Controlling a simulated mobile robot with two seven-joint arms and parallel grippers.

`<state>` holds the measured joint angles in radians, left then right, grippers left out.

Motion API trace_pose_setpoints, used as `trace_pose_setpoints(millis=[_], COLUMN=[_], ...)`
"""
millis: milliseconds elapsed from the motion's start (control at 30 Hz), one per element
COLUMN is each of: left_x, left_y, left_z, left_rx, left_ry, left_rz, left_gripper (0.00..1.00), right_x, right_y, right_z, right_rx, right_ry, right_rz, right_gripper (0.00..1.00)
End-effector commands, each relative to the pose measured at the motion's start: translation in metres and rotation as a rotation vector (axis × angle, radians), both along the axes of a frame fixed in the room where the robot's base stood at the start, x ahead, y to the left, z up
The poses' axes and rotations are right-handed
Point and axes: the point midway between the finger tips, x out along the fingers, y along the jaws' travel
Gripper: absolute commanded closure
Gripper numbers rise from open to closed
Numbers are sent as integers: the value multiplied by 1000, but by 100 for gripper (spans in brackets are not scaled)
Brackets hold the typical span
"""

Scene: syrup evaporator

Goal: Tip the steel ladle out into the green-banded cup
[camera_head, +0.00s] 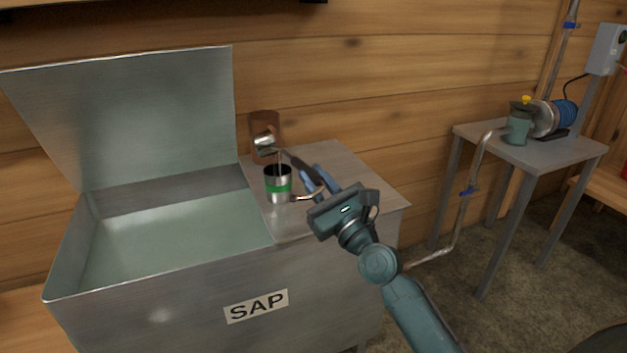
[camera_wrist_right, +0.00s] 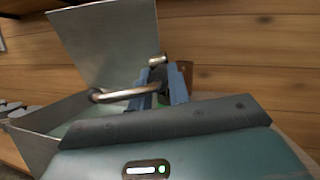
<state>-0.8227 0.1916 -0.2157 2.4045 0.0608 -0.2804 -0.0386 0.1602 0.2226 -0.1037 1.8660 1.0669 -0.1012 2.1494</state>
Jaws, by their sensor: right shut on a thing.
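The steel ladle (camera_head: 265,143) is held tilted above and slightly left of the green-banded cup. A thin brownish streak shows between its bowl and the cup mouth. The steel cup (camera_head: 278,197) with its green band stands upright on the metal side shelf; its inside is hard to see. My right gripper (camera_head: 313,178) is shut on the ladle's dark handle, to the right of the cup. In the wrist view the ladle's bowl (camera_wrist_right: 158,60) shows beyond the fingers (camera_wrist_right: 165,87). The cup is not clear there. My left gripper is out of view.
A brown container (camera_head: 264,122) stands behind the ladle against the plank wall. The open SAP tank (camera_head: 160,284) lies left, its lid (camera_head: 130,110) raised. A curved metal rod (camera_wrist_right: 115,95) shows beside my fingers.

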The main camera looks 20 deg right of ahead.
Motion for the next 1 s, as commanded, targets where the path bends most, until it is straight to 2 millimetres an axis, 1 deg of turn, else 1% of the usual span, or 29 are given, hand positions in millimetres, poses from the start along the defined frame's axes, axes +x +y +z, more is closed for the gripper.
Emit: trace_pose_setpoints(millis=[33, 200, 667, 1000], left_x=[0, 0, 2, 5], left_y=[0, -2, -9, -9], left_z=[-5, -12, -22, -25], left_rx=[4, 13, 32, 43], left_ry=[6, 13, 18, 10], left_rz=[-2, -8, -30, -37], left_gripper=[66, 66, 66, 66], right_x=[0, 0, 0, 1], right_y=[-1, -3, -8, -12], right_z=[-2, -7, -18, -25], right_rx=[24, 92, 282, 480], right_ry=[1, 5, 16, 27], right_rz=[-1, -1, -1, -1], right_gripper=[100, 100, 100, 100])
